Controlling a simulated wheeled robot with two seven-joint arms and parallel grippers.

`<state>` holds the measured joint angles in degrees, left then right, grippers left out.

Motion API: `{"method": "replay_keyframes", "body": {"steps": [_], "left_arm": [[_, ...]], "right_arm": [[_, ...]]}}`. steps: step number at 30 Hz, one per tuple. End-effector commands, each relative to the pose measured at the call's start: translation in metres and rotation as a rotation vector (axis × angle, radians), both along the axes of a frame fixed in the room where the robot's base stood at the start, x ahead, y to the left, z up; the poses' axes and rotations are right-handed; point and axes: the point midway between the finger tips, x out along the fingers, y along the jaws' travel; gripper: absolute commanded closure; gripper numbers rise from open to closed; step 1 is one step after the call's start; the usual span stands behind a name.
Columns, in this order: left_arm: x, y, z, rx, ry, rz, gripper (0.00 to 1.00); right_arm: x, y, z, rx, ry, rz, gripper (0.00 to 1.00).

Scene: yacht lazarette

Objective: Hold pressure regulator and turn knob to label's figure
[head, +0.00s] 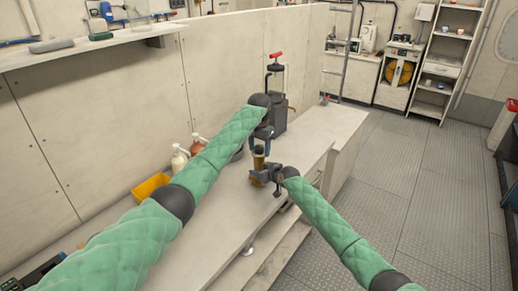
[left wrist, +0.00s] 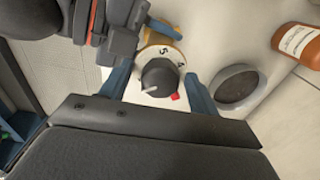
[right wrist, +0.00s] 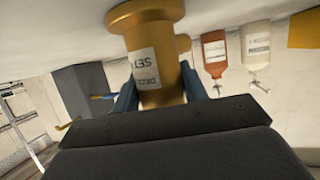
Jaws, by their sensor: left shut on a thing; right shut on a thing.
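The brass pressure regulator (head: 258,161) is upright over the bench in the head view. My right gripper (head: 263,179) is shut on its body, also seen in the right wrist view (right wrist: 160,100). The regulator's white label (right wrist: 144,69) reads "DECK SET"; any figure below is hidden. My left gripper (head: 261,144) comes from above, its fingers on either side of the dark knob (left wrist: 158,76) and shut on it. The knob's pale pointer line faces lower left in the left wrist view. The dial shows 5 and 4, with a red mark (left wrist: 175,96) beside the knob.
The bench (head: 222,212) carries a yellow bin (head: 151,187), two pump bottles (head: 187,152), a grey round dish (left wrist: 237,87) near the regulator and a dark tank with a red handle (head: 276,57) behind. The bench front near my right arm is clear.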

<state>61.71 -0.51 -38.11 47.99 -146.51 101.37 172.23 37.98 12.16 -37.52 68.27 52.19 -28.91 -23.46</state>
Motion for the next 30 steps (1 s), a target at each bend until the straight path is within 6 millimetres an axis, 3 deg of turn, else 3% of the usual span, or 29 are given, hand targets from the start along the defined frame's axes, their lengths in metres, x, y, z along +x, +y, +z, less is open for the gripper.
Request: {"method": "replay_keyframes", "body": {"steps": [2, 3, 14, 30], "left_arm": [[0.001, 0.004, -0.002, 0.005, 0.001, 0.005, 0.59], [0.001, 0.004, -0.003, 0.005, 0.001, 0.005, 0.35], [0.0, 0.003, -0.001, 0.003, 0.001, 0.003, 0.35], [0.0, 0.001, 0.04, 0.002, 0.0, 0.001, 0.35]], "right_arm": [[0.0, -0.002, -0.001, -0.001, 0.001, -0.002, 0.89], [0.0, -0.002, -0.001, -0.001, 0.001, -0.002, 0.89], [0.001, -0.002, 0.0, -0.001, 0.0, -0.002, 0.89], [0.0, -0.001, 0.0, 0.0, 0.0, -0.001, 0.89]]}}
